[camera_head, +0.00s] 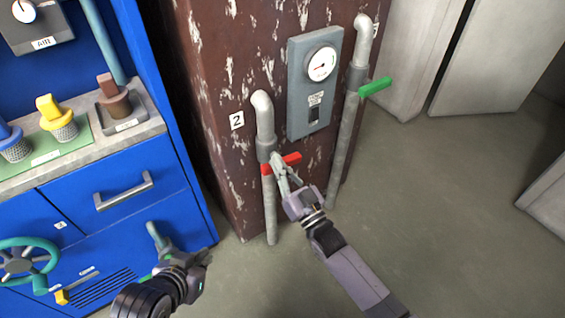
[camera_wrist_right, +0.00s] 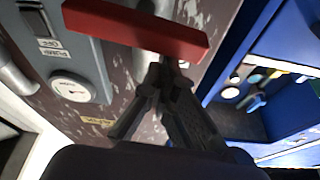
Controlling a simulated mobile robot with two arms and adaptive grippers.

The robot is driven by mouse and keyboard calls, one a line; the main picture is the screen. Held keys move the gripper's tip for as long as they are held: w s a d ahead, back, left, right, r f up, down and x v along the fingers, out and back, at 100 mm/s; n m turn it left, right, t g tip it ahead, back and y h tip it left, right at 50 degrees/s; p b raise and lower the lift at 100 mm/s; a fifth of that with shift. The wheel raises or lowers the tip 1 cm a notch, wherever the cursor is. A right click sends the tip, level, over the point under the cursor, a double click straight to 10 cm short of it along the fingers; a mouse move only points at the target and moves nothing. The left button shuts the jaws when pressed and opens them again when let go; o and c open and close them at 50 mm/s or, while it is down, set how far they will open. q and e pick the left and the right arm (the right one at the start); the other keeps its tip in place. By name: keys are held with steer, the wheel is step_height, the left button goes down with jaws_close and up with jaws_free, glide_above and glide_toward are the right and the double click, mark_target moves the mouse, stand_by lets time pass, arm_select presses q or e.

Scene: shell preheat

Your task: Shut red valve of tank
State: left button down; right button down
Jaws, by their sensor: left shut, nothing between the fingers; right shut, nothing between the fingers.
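The red valve handle (camera_head: 283,162) sits crosswise on the left grey pipe (camera_head: 266,130), which runs down the rust-brown column beside the label 2. In the right wrist view the red handle (camera_wrist_right: 140,28) spans the top as a thick bar. My right gripper (camera_head: 279,164) is shut and empty, its fingertips close to the handle; whether they touch it is unclear. In the right wrist view the closed fingers (camera_wrist_right: 165,68) lie just below the bar and partly overlap it. My left gripper (camera_head: 157,238) is shut and empty in front of the blue cabinet, low on the left.
A green handle (camera_head: 375,87) sits on the right pipe (camera_head: 347,130). A grey gauge panel (camera_head: 314,90) with a switch is between the pipes. The blue cabinet (camera_head: 130,190) with a drawer handle and teal wheel (camera_head: 25,258) stands left. The floor at right is clear.

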arm_select(q)
steer(key=shift+w+d+r, duration=0.15)
steer(key=shift+w+r, duration=0.05)
steer(key=shift+w, duration=0.15)
arm_select(e)
steer(key=shift+s+a+f+n+g+y, duration=0.15)
steer(key=shift+n+y, duration=0.1)
steer(key=shift+n, duration=0.3)
steer(key=shift+a+f+n+g+y, duration=0.15)
steer(key=shift+n+y, duration=0.1)
steer(key=shift+n, duration=0.3)
arm_select(q)
steer(key=shift+t, duration=0.3)
arm_select(e)
steer(key=shift+d, duration=0.1)
